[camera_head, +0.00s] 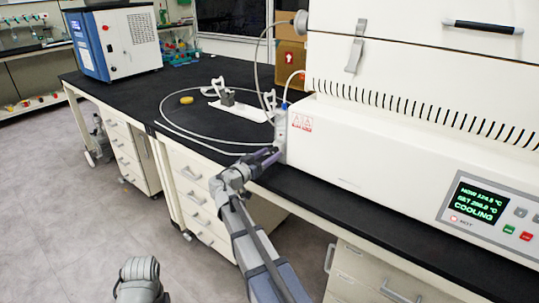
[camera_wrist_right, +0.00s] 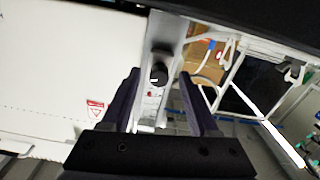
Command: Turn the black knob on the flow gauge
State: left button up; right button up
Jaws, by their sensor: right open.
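The flow gauge (camera_head: 281,132) is a narrow clear upright piece at the left end of the white freeze dryer (camera_head: 375,145). In the right wrist view its pale body (camera_wrist_right: 165,40) carries the black knob (camera_wrist_right: 159,72), which sits between the fingertips as seen there. My right gripper (camera_head: 266,157) is open, with its dark purple fingers reaching toward the gauge; in the wrist view the fingers (camera_wrist_right: 159,80) stand on either side of the knob. I cannot tell whether they touch it. The knob is not clear in the head view.
A white hose (camera_head: 190,135) loops over the black bench top (camera_head: 140,97). White clamp-like parts (camera_head: 235,105) and a yellow object (camera_head: 186,100) lie there. A blue and white machine (camera_head: 115,42) stands at the back left. A display panel (camera_head: 480,205) is on the dryer's front.

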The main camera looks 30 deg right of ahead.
jog(key=shift+w+d, duration=0.1)
jog(key=shift+d, duration=0.2)
jog(key=shift+c, duration=0.3)
grip_shut()
